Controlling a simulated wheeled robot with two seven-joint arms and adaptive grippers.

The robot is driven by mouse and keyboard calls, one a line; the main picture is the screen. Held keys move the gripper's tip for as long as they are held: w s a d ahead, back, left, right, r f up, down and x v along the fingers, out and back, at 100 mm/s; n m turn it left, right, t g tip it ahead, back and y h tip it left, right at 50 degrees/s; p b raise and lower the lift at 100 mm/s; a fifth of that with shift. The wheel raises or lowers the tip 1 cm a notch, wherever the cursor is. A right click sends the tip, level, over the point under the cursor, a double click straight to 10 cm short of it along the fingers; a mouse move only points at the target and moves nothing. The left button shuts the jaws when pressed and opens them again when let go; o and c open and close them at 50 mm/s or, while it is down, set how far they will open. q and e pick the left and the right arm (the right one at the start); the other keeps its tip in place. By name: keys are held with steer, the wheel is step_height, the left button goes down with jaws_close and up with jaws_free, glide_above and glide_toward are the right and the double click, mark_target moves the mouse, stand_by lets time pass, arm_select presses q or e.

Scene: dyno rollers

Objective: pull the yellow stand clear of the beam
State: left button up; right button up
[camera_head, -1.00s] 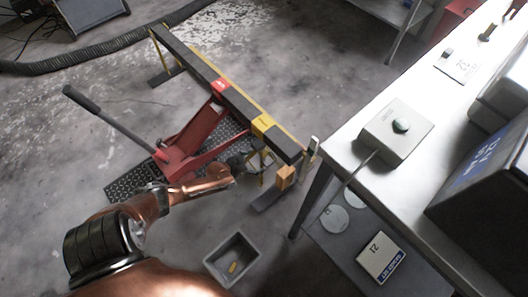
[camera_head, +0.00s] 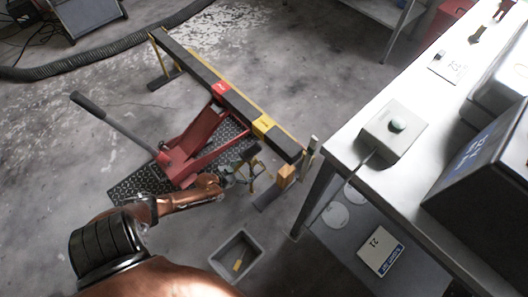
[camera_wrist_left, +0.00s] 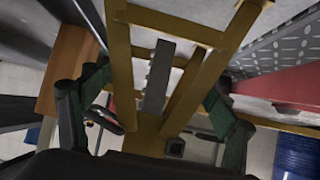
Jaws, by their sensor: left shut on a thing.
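The yellow stand (camera_head: 254,176) is small and partly hidden in the head view, just left of the beam's near end. In the left wrist view its yellow frame (camera_wrist_left: 175,110) and grey toothed post (camera_wrist_left: 158,75) fill the middle. My left gripper (camera_head: 238,178) is shut on the stand, with green fingers (camera_wrist_left: 150,128) on both sides of it. The dark beam (camera_head: 240,103) has a red and a yellow mark and lies diagonally. I cannot tell whether the stand's top is fully out from under it. My right gripper is not in view.
A red floor jack (camera_head: 195,140) stands under the beam's red mark, on a black perforated plate (camera_head: 130,187). A wooden block (camera_head: 286,174) is by the beam's near end. A white table (camera_head: 350,150) borders the right. A grey bin (camera_head: 236,257) sits on open floor.

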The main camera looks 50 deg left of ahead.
arm_select(q)
steer(key=shift+s+d+f, duration=0.1)
steer(key=shift+s+f, duration=0.05)
steer(key=shift+s, duration=1.05)
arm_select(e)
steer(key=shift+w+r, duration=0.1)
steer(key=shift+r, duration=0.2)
